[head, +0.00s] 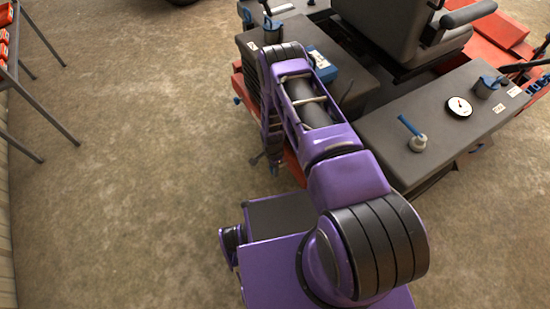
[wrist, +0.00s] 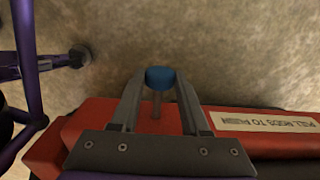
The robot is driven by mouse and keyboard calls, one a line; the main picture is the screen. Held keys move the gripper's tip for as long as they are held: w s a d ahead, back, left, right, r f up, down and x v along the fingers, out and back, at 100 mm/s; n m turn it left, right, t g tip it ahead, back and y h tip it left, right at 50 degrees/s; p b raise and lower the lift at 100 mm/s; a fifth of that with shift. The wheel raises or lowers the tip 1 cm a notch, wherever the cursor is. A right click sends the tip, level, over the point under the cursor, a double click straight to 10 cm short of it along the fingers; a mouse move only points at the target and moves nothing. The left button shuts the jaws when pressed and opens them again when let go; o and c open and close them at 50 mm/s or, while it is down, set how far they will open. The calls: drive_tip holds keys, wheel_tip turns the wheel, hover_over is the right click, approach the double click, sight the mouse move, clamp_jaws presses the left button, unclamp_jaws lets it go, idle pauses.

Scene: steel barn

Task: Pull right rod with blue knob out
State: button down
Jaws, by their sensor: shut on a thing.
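A round blue knob (wrist: 159,77) sits on the end of a thin grey rod (wrist: 156,104) that comes out of the red machine body (wrist: 90,118). My gripper (wrist: 160,80) has its two grey fingers on either side of the knob, shut on it. The rod runs between the fingers, and its root is partly hidden by the gripper's base. In the head view my purple arm hides the knob and much of the machine's near side. Another small blue knob (head: 237,100) shows at the machine's left edge.
An upside-down label on rods (wrist: 262,122) is on the red body. The machine carries a dark seat (head: 395,35), a gauge (head: 459,107) and a blue lever (head: 410,126) on grey covers. A rack with thin legs (head: 45,115) stands at far left. The floor between is clear.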

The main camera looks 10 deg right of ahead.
sight(272, 169)
drive_tip(key=shift+a, duration=0.35)
drive_tip(key=shift+c, duration=1.9)
unclamp_jaws()
drive_tip(key=shift+s, duration=0.1)
drive_tip(key=shift+d+r, duration=0.1)
wheel_tip(272, 169, up, 17)
drive_tip(key=p, duration=0.2)
drive_tip(key=shift+p, duration=0.3)
drive_tip(key=shift+r, duration=0.1)
